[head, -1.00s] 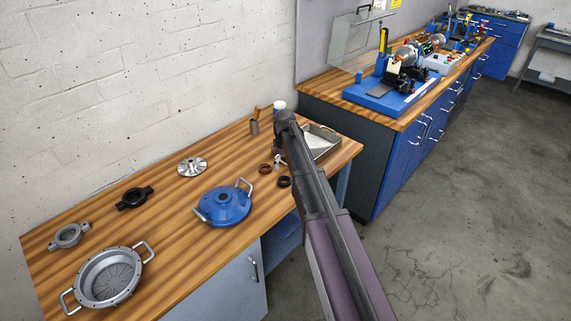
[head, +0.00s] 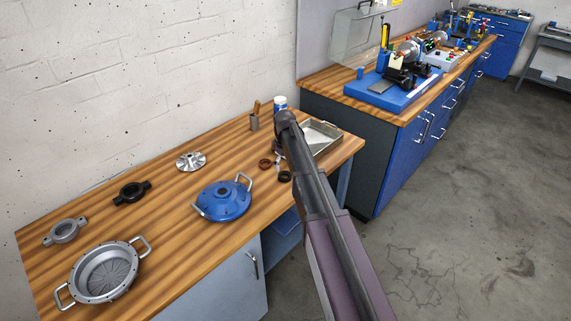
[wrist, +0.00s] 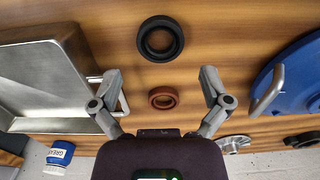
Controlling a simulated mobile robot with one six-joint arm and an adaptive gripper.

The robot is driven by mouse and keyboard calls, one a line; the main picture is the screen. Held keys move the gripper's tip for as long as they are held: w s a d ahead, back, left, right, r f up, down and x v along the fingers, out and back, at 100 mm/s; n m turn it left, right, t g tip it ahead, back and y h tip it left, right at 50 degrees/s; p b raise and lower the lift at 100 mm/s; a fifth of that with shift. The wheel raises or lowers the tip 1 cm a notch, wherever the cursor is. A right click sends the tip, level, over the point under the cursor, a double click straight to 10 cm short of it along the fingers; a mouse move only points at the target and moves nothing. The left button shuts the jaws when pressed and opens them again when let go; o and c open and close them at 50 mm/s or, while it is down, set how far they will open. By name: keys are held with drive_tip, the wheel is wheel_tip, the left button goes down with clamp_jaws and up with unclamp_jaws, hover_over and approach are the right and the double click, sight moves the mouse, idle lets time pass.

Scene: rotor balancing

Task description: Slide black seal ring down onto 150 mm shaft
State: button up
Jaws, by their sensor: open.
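The black seal ring (wrist: 178,40) lies flat on the wooden bench, at the top centre of the wrist view. In the head view the ring (head: 285,177) is near the bench's front edge, beside my arm. My gripper (wrist: 160,76) is open and empty above the bench. In the wrist view its fingers stand wide apart, with the black ring beyond the fingertips. A smaller brown ring (wrist: 163,105) lies between the fingers in that view. In the head view my arm hides most of the gripper (head: 279,158). I cannot make out the 150 mm shaft for certain.
A metal tray (head: 333,135) and a blue-capped grease tub (head: 280,103) are close to my arm. A blue handled cover (head: 222,201), silver disc (head: 191,161), black bracket (head: 132,193), grey bracket (head: 64,231) and round housing (head: 104,272) lie leftward. A blue-based machine (head: 400,90) stands on the far bench.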

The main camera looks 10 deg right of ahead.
sight(285, 178)
drive_tip(key=shift+f+b, duration=2.05)
drive_tip(key=shift+f, duration=0.45)
drive_tip(key=shift+c, duration=0.2)
drive_tip(key=c, duration=0.8)
drive_tip(key=shift+r, duration=0.1)
drive_tip(key=shift+c, duration=0.2)
drive_tip(key=shift+r, duration=0.1)
wheel_tip(285, 178, up, 6)
drive_tip(key=p, duration=0.6)
drive_tip(key=shift+s+f, duration=0.2)
